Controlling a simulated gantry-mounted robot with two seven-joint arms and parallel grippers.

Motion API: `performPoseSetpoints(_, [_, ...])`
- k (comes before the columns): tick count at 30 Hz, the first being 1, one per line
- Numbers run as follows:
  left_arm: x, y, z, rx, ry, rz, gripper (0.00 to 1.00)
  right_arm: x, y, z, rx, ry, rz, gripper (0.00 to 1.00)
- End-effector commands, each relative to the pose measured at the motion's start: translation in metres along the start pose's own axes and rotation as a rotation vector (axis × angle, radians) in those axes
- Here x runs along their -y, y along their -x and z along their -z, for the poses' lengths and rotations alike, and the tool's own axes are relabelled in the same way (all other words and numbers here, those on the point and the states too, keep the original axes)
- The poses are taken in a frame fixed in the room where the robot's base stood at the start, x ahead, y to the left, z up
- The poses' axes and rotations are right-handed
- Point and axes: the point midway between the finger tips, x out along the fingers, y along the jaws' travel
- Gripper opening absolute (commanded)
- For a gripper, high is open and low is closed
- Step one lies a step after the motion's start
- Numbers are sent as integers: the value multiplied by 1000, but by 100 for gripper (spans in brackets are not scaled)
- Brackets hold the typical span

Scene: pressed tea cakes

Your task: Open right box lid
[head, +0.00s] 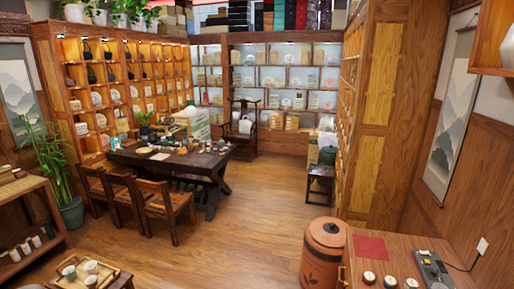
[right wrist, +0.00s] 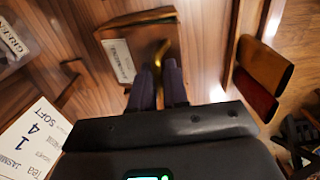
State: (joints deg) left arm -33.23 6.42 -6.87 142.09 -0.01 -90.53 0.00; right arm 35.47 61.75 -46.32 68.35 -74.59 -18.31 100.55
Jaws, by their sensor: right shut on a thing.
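In the right wrist view, a brown wooden box (right wrist: 143,34) with a white label (right wrist: 118,60) lies just beyond my right gripper. A curved brass handle (right wrist: 162,52) shows at the box, between the two dark fingers. My right gripper (right wrist: 158,76) is shut on this brass handle. The fingertips hide part of the handle and the near side of the box. I cannot tell how far the lid is open. Neither gripper shows in the head view, and the box cannot be made out there.
In the right wrist view, a white printed card (right wrist: 32,135) lies at lower left, and brown and dark red pieces (right wrist: 264,66) at right. The head view shows a lidded terracotta canister (head: 323,252) beside a wooden counter (head: 402,247) with a red mat (head: 370,247). Open floor lies mid-room.

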Motion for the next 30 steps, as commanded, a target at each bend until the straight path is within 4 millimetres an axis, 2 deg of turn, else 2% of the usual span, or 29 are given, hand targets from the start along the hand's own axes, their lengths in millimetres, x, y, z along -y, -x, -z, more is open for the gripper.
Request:
performPoseSetpoints(14, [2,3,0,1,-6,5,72,-5,3,-1,2,-2,-5,8])
performPoseSetpoints(30, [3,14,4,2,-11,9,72,-24,16,-2,3,-4,-7,8])
